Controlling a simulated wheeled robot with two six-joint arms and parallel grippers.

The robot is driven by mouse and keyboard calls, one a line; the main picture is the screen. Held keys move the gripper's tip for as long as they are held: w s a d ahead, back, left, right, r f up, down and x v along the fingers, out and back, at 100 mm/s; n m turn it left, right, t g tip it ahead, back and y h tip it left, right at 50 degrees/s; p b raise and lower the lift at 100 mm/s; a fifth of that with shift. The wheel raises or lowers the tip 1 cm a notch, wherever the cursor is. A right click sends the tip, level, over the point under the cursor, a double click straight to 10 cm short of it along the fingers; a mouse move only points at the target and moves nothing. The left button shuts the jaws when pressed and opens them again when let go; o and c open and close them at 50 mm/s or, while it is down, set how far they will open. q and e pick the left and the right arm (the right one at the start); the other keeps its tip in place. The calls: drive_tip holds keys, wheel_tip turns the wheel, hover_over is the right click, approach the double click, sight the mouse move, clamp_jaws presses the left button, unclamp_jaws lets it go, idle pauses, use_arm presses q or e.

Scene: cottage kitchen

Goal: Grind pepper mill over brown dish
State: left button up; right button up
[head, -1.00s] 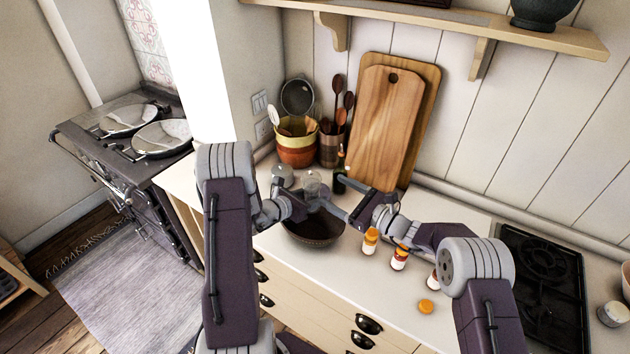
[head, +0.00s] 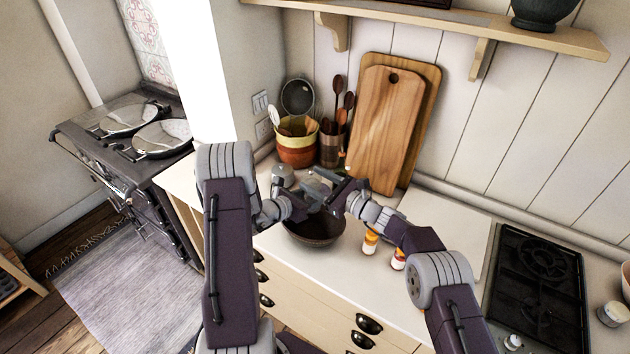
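The brown dish (head: 318,239) sits on the counter below my two grippers, its far side hidden by them. My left gripper (head: 312,192) is above the dish's far side. My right gripper (head: 328,182) is beside it, and the two overlap in the head view. I cannot make out a pepper mill clearly; a small grey or glassy shape shows at the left gripper's fingers, mostly covered by the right gripper. Whether either gripper is shut on it cannot be seen.
A clear glass jar (head: 282,174) stands behind the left gripper. Wooden cutting boards (head: 385,130) and utensil pots (head: 297,150) stand by the wall. A black hob (head: 538,285) is at right.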

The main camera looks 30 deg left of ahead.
drive_tip(key=shift+s+a+r+m+t+h, duration=0.1)
drive_tip(key=shift+m+t+h, duration=0.15)
drive_tip(key=shift+m+t, duration=0.5)
drive_tip(key=shift+s+a+m+t+h, duration=0.1)
drive_tip(key=shift+m+t+h, duration=0.25)
drive_tip(key=shift+t, duration=0.7)
drive_tip(key=shift+m+t, duration=0.5)
drive_tip(key=shift+t, duration=0.1)
drive_tip(key=shift+d, duration=0.1)
drive_tip(key=o, duration=1.4)
drive_tip(key=shift+c, duration=0.2)
